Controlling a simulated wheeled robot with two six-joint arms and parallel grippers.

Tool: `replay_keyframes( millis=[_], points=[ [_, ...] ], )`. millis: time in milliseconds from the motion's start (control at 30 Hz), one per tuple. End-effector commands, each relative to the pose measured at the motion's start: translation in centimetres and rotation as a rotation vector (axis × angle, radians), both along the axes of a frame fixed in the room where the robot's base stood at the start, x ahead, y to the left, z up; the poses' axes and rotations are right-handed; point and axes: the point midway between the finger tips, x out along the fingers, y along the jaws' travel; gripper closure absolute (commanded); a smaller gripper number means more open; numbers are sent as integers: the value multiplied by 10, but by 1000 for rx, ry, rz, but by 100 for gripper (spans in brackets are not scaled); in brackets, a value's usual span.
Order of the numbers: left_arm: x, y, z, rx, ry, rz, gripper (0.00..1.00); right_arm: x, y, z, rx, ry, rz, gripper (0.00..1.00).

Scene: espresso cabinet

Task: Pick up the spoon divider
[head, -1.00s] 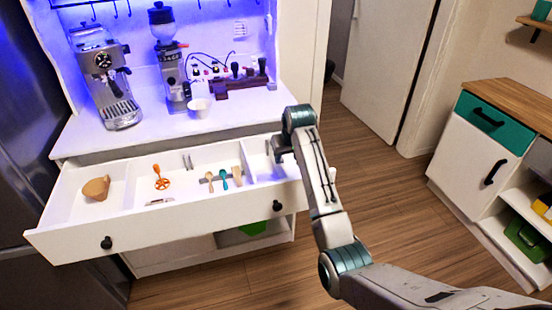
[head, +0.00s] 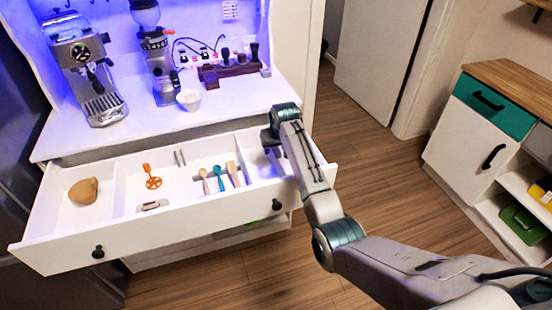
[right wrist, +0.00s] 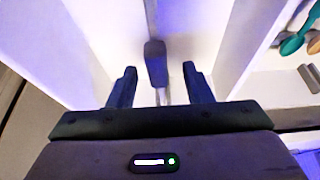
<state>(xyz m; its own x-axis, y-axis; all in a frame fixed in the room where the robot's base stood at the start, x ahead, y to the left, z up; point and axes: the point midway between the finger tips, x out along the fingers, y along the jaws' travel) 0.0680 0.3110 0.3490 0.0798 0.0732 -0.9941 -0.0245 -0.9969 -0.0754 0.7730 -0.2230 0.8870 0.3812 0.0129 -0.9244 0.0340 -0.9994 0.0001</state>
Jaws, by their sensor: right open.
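A thin grey bar with a dark block-shaped end (right wrist: 156,64) lies in the drawer's right compartment and shows best in the right wrist view. I take it for the spoon divider, but its label or full shape does not show. My right gripper (right wrist: 160,72) is open, with its two dark fingers on either side of the dark block, apart from it in the picture. In the head view my right gripper (head: 272,146) is over the right compartment, and the arm hides part of it. My left gripper is out of view.
The open white drawer (head: 100,225) has upright partitions close to my gripper. It holds spoons (head: 218,178), an orange tool (head: 152,178) and a brown item (head: 84,190). A white cup (head: 189,99) and espresso machine (head: 88,70) stand on the counter above.

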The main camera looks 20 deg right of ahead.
Motion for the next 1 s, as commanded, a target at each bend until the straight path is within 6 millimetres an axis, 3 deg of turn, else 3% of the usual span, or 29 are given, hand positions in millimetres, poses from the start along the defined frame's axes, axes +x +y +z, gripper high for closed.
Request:
replay_keyframes(
  millis=[200,567,800,1000],
  points=[
    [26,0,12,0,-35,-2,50,9,-2,-26,0,3,0,55],
    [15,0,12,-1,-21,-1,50,13,-2,-35,0,1,0,55],
    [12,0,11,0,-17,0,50,13,-2,-35,0,1,0,100],
    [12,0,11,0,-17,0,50,13,-2,-34,0,0,0,100]
  ],
)
